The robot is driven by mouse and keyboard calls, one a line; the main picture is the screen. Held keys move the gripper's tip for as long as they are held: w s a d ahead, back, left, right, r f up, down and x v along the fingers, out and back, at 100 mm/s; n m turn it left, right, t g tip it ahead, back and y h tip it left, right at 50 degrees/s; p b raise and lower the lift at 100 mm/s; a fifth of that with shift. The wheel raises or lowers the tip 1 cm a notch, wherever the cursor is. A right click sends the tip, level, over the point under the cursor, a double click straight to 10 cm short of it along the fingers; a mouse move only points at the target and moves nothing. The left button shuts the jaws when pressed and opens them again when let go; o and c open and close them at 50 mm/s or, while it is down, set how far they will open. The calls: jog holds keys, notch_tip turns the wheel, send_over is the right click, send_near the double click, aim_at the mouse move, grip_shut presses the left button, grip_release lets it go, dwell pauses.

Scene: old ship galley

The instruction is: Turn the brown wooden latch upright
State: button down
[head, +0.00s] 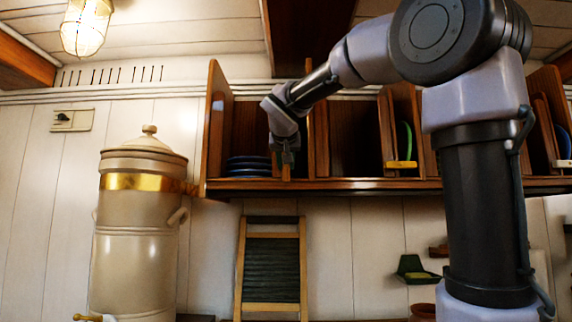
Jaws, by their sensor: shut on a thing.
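My gripper (287,158) reaches down from the upper right to the front of the wooden wall rack, at the left compartment's right side. Its fingers are shut on what looks like the brown wooden latch (286,173). Only a narrow brown bit of the latch shows below the fingertips, just above the rack's bottom rail. The fingers hide the rest, so its exact angle is hard to tell; the bit that shows looks close to upright.
The wooden rack (350,184) holds blue plates (249,166) at left and a green plate (407,139) behind a yellow latch (402,164) lying level. A cream urn (137,245) with a brass band stands at left. A washboard (271,265) leans below the rack.

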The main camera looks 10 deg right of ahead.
jog(key=c, duration=0.6)
grip_release()
jog(key=shift+c, duration=0.2)
jog(key=v, duration=1)
jog(key=shift+s, duration=0.4)
jog(key=shift+a, duration=0.1)
